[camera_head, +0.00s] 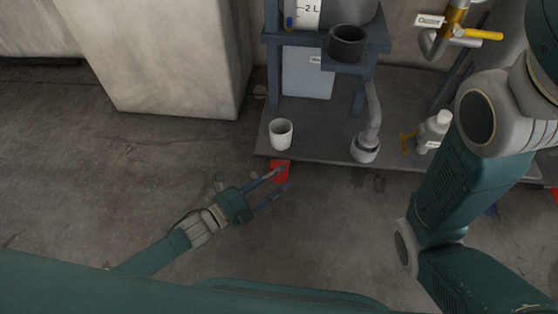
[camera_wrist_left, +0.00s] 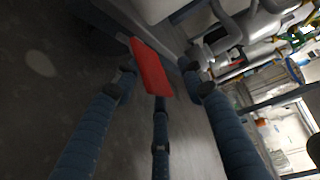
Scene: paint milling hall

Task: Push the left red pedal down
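The left red pedal (camera_head: 279,172) sits low at the front edge of the grey platform, below the white cup. My left gripper (camera_head: 286,178) is open, with its fingers apart at the pedal and partly covering it. In the left wrist view the pedal (camera_wrist_left: 150,68) is a tilted red plate just beyond the spread fingertips of the left gripper (camera_wrist_left: 160,86). Nothing is held between the fingers. I cannot tell whether a finger touches the pedal. My right arm crosses the right side of the head view, and its gripper is out of view.
A white cup (camera_head: 281,134) stands on the platform (camera_head: 325,130) above the pedal. A pipe (camera_head: 373,115) and a white bottle (camera_head: 433,132) are farther right. The floor to the left is clear.

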